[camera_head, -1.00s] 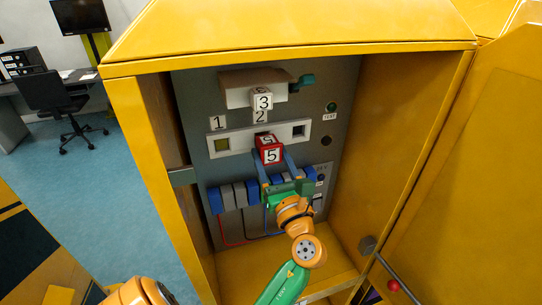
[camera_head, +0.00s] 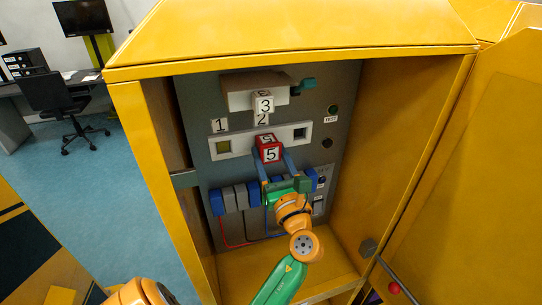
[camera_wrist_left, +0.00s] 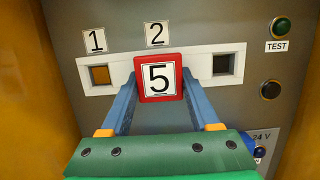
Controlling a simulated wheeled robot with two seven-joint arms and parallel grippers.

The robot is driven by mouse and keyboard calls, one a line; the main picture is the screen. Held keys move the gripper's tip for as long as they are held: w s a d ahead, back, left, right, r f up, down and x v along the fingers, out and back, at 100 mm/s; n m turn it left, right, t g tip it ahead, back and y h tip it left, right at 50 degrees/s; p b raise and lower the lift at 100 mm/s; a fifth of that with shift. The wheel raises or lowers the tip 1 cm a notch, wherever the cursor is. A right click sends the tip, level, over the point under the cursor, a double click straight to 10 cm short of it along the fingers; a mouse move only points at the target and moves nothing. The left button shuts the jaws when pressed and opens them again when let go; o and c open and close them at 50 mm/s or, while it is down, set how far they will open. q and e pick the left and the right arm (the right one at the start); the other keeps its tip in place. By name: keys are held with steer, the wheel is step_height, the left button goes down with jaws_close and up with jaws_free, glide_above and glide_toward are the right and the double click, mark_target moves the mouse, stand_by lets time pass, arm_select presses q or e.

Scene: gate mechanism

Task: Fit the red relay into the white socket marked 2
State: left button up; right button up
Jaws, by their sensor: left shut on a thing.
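The red relay (camera_head: 268,150) is a red block with white faces marked 5. My left gripper (camera_head: 269,160) is shut on it, with one blue finger on each side. In the left wrist view the relay (camera_wrist_left: 158,78) is upright and covers the middle of the white socket strip (camera_wrist_left: 206,56), below the label 2 (camera_wrist_left: 157,34). The socket marked 2 is hidden behind it. I cannot tell whether the relay stands in front of the strip or is partly in it. My right gripper is not in view.
On the strip, the left opening (camera_wrist_left: 101,75) is filled yellow-brown and the right one (camera_wrist_left: 223,64) is dark. A white block marked 3 (camera_head: 264,104) sits above. Blue and grey blocks (camera_head: 228,199) and wires lie below. The yellow cabinet walls (camera_head: 400,140) enclose the panel.

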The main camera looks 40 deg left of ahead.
arm_select(q)
steer(key=shift+w+a, duration=0.1)
steer(key=shift+a, duration=0.1)
steer(key=shift+r, duration=0.1)
stand_by(0.4)
steer(key=o, duration=1.5)
steer(key=shift+a, duration=0.15)
